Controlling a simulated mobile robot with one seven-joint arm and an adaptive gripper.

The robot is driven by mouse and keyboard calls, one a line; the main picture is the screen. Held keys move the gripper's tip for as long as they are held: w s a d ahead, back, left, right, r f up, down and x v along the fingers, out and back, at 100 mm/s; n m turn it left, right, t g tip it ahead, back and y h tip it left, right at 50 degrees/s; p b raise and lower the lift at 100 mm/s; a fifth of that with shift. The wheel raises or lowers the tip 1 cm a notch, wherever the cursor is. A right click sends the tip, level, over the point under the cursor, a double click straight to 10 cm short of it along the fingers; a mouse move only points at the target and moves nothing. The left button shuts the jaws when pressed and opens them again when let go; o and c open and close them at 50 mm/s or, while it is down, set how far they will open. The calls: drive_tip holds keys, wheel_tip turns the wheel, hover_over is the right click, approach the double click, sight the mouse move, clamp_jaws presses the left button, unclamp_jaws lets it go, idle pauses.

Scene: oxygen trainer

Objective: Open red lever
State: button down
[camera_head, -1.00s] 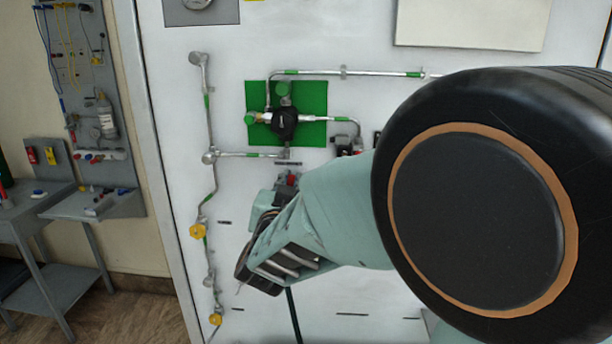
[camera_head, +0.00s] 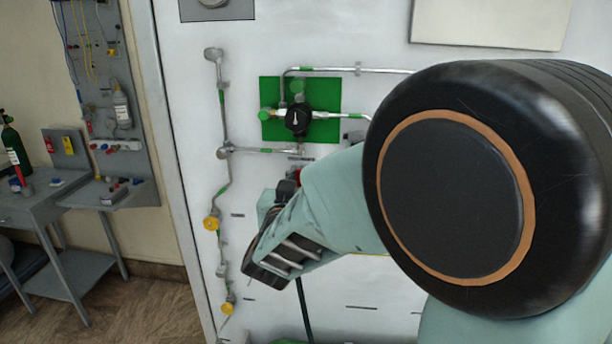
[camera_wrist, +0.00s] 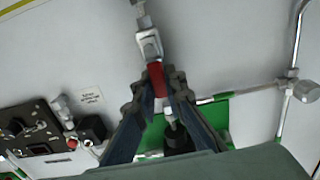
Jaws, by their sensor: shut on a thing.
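The red lever (camera_wrist: 156,77) is between the two dark fingers of my gripper (camera_wrist: 160,88) in the wrist view. The fingers are closed on it, and its metal valve (camera_wrist: 149,45) shows just beyond. In the head view a small red part of the lever (camera_head: 297,174) shows below the green plate, mostly hidden by my gripper (camera_head: 284,190) and wrist. I cannot tell the lever's exact angle from these views.
Thin pipes with yellow valves (camera_head: 211,223) run down the left. A grey workbench (camera_head: 75,203) stands farther left. My arm hides the panel's right side.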

drive_tip(key=c, duration=2)
unclamp_jaws()
drive_tip(key=shift+o, duration=0.2)
drive_tip(key=shift+s, duration=0.1)
drive_tip(key=s, duration=1.1)
drive_tip(key=shift+s+a, duration=0.25)
drive_tip(key=shift+s, duration=0.15)
